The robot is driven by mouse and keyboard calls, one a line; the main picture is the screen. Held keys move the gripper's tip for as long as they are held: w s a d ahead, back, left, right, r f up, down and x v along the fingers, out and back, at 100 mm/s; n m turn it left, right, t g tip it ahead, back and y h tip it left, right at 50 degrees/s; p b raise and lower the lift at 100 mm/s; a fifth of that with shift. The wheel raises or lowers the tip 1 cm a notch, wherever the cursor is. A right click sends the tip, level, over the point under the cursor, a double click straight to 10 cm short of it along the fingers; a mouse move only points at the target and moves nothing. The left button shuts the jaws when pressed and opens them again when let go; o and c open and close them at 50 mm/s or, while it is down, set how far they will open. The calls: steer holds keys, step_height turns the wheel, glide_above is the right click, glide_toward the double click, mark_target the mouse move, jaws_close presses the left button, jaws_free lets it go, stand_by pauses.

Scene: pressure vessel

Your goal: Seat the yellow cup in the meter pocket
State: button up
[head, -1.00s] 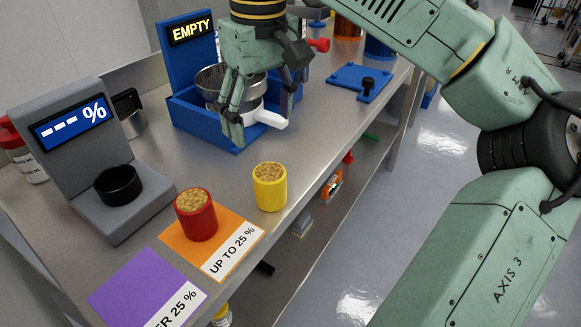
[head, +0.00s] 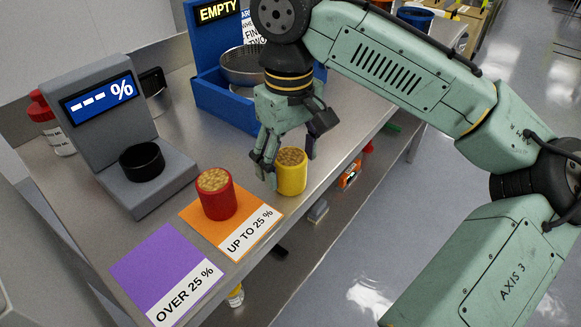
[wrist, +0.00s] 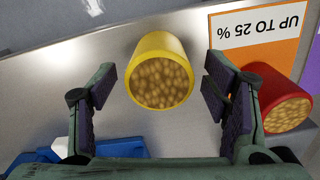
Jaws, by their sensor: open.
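The yellow cup (head: 291,172), filled with tan grains, stands upright on the steel bench beside the orange mat. My gripper (head: 284,163) is open and low around it, one finger showing on each side. In the wrist view the yellow cup (wrist: 160,72) lies ahead and between the open fingers (wrist: 158,95), with gaps on both sides. The grey meter (head: 125,135) stands at left with a screen reading "--- %". Its round black pocket (head: 142,161) is empty.
A red cup (head: 216,194) of grains stands on the orange "UP TO 25 %" mat (head: 240,238), close to the yellow cup. A purple "OVER 25 %" mat (head: 160,262) is bare. A blue stand (head: 218,100) with a sieve and an "EMPTY" sign is behind. The bench's front edge is near.

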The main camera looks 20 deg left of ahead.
steer(key=shift+c, duration=0.4)
steer(key=c, duration=1.2)
